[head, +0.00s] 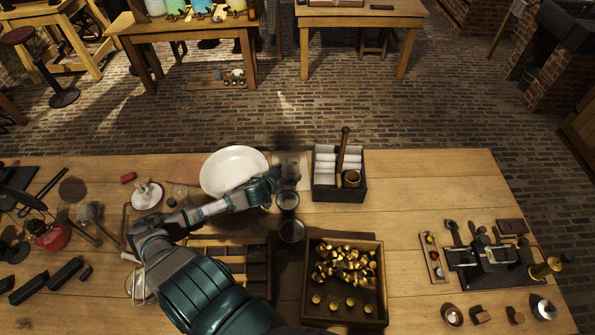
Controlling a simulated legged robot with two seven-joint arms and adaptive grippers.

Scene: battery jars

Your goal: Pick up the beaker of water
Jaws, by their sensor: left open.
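Two round clear glass vessels stand near the middle of the table in the head view. One glass vessel (287,200) is just in front of my left gripper's fingers, and a second glass vessel (291,230) is nearer to me. I cannot tell which one is the beaker of water, or see a water level in either. My left gripper (279,176) is open and empty, beside the farther vessel and at the right rim of the white dish. Its fingers are small and partly hard to make out. My right gripper is not in view.
A white dish (232,168) lies behind my left forearm. A dark box with white rolls (340,192) stands right of the gripper. A wooden tray of brass parts (345,300) is in front. Tools crowd the left; a dark apparatus (492,262) stands right.

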